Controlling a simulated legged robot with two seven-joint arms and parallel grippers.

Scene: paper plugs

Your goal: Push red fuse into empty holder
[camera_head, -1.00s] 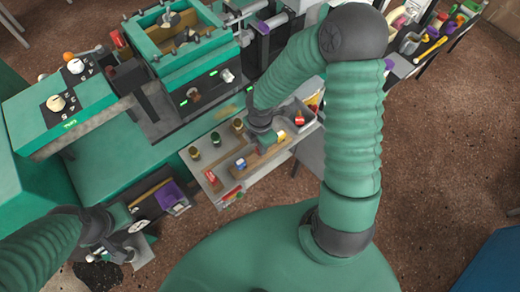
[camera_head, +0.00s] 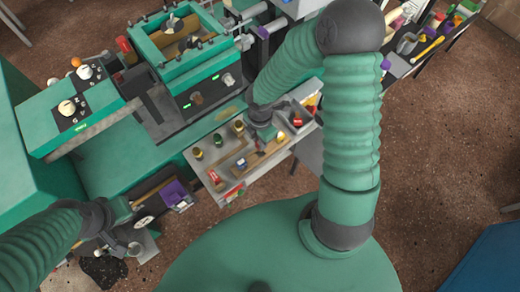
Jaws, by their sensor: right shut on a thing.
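My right gripper (camera_head: 264,138) reaches down over the small grey workbench in the middle of the view and is shut. A small red piece, seemingly the red fuse (camera_head: 258,146), shows at its fingertips, mostly hidden by them. Below it lies a tan wooden holder strip (camera_head: 268,153) on the bench, with a blue-and-white piece (camera_head: 241,163) at its left end. I cannot tell whether the fuse touches the holder or which slot is empty. My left gripper (camera_head: 132,248) hangs at the lower left, away from the bench; its fingers are too unclear to read.
Several dark and yellow capped pieces stand along the back of the bench (camera_head: 205,172). A red piece (camera_head: 215,177) lies at its left. A green machine (camera_head: 185,45) rises behind.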

